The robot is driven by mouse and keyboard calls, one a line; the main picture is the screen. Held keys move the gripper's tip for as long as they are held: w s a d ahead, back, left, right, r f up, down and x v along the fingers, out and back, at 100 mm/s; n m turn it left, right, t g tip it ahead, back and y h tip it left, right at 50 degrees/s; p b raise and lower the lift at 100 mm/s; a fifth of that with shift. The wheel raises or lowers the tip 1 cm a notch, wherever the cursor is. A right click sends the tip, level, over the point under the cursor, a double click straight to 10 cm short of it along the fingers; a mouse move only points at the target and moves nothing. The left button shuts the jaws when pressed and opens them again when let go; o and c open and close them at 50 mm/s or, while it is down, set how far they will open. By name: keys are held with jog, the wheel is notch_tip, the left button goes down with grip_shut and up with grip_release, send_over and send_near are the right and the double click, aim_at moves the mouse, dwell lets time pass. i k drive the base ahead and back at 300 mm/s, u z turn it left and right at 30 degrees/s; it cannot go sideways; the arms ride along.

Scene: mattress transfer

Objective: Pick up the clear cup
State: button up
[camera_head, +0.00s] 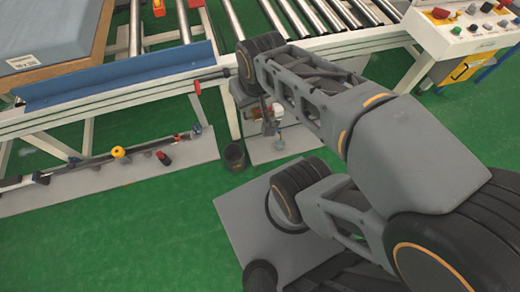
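I cannot pick out a clear cup for certain. A small pale grey, partly see-through piece (279,142) shows low under the conveyor, beside a white and red fitting. It is too small to tell whether it is a cup. My arm reaches from the lower right up to the conveyor's front edge. My gripper (268,121) seems to hang below the wrist, close above and to the left of the pale piece. Its fingers are too small and dark to show open or shut, and I cannot tell whether it touches anything.
The roller conveyor (330,47) runs across the back, with a blue mattress (50,30) at left. A control panel (475,22) is at right. Open floor lies at lower left.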

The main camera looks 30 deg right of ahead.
aim_at(278, 144)
jog(key=k, duration=0.5)
jog(key=u, duration=0.9)
jog(key=i, duration=0.95)
jog(key=z, duration=2.15)
